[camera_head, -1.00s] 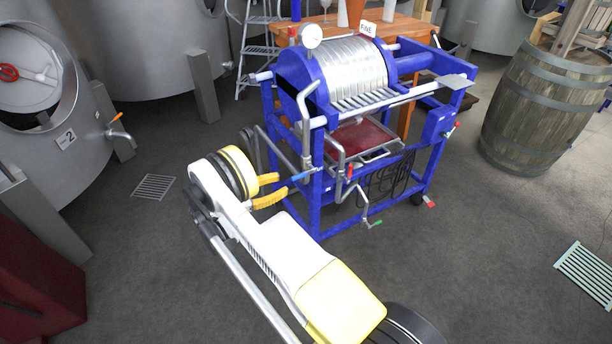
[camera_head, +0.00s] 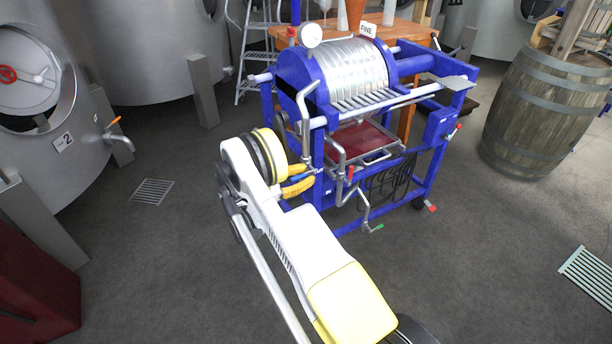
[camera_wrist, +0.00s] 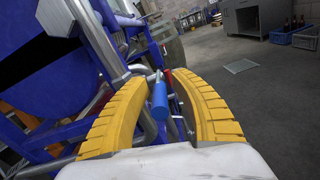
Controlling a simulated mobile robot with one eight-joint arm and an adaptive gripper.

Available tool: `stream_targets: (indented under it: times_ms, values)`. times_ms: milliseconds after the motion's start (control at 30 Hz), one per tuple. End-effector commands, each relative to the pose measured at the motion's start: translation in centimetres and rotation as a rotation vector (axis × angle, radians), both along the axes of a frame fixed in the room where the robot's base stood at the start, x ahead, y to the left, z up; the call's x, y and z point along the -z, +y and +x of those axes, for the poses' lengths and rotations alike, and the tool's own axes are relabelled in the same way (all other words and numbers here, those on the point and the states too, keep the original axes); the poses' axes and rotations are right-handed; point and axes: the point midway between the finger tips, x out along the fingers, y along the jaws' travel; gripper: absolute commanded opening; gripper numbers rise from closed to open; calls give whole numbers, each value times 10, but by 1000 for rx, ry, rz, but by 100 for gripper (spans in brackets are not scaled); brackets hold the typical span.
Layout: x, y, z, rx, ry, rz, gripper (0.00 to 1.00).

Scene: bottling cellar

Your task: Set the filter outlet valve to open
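The plate filter (camera_head: 300,75) has a blue frame, a silver plate pack and bent metal pipes on its near side. The pipes carry a blue valve handle (camera_wrist: 160,100), a red handle (camera_head: 350,172) and a green handle (camera_head: 377,228). I cannot read which one is the outlet valve. My gripper (camera_head: 306,178) has yellow ribbed fingers. In the wrist view it (camera_wrist: 160,93) is open, with the blue handle between the fingers and gaps at both sides. In the head view the fingers mostly hide this handle.
The filter's blue frame and pipes stand close to my fingers. A barrel (camera_head: 545,110) is at the right, a steel tank (camera_head: 40,110) at the left. A wooden table (camera_head: 410,30) stands behind. The floor in front and to the right is clear, with a grate (camera_head: 590,277).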

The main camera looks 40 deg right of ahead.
Motion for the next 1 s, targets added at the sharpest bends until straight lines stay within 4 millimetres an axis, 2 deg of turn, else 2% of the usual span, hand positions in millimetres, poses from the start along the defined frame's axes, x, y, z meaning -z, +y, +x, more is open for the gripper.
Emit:
stream_targets:
  times_ms: [33,67,100,567,1000]
  values:
    - [0,0,0,0,0,0,11]
    - [0,0,0,0,0,0,2]
    - [0,0,0,0,0,0,0]
    - [-4,1,0,-1,-15,62,0]
    - [-18,-2,-1,1,-98,402,0]
